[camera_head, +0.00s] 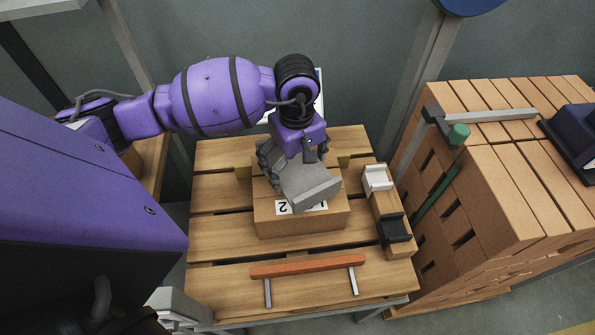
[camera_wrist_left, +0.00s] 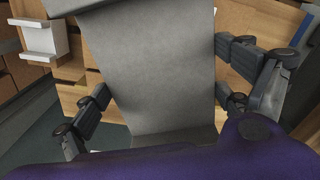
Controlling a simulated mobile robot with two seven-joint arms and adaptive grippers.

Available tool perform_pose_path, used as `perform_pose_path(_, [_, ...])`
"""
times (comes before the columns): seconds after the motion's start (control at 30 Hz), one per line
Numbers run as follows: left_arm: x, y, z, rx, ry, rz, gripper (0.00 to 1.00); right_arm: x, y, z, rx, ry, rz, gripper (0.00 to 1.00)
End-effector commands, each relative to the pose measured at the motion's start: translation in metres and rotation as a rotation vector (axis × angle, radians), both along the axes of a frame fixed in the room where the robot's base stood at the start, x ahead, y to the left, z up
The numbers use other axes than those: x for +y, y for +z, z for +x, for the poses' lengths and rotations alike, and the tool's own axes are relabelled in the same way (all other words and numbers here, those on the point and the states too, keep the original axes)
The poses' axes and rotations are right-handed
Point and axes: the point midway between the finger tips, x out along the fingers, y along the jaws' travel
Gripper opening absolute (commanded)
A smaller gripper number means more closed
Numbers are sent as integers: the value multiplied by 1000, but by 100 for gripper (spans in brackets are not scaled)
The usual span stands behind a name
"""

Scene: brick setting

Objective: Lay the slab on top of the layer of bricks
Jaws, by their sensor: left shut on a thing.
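A grey slab (camera_head: 312,186) is held in my left gripper (camera_head: 290,158) over the middle of the pallet table. In the left wrist view the slab (camera_wrist_left: 155,65) fills the middle, with dark fingers of my left gripper (camera_wrist_left: 165,100) on both its sides. Below it is a wooden block layer (camera_head: 300,222) with white number labels, "2" being readable. The slab hides much of the layer's top, and I cannot tell whether the two touch. The slab looks slightly tilted in the head view. My right gripper is not in view.
An orange bar (camera_head: 308,266) on two metal legs stands at the slatted table's (camera_head: 225,245) front. A wooden strip with a white holder (camera_head: 377,180) and black holder (camera_head: 396,229) lies to the right. A large wooden stack (camera_head: 500,190) with a clamp (camera_head: 458,134) stands beyond.

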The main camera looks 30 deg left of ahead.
Motion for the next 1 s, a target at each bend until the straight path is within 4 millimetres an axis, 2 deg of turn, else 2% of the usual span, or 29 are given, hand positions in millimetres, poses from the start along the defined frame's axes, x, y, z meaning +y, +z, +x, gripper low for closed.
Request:
perform_pose_path(0.17, [1,-8,7,0,0,0,44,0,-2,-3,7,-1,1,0])
perform_pose_path(0.4, [1,-37,7,-1,-1,-1,44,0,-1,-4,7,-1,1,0])
perform_pose_path(0.77, [1,-41,7,-1,-2,0,44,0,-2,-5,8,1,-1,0])
perform_pose_path(0.8, [1,-43,6,1,-2,1,95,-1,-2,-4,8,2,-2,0])
perform_pose_path(0.87, [1,-42,6,0,-2,1,100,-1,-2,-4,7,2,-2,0])
perform_pose_path(1.0, [1,-41,6,-1,-1,1,100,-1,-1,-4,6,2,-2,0])
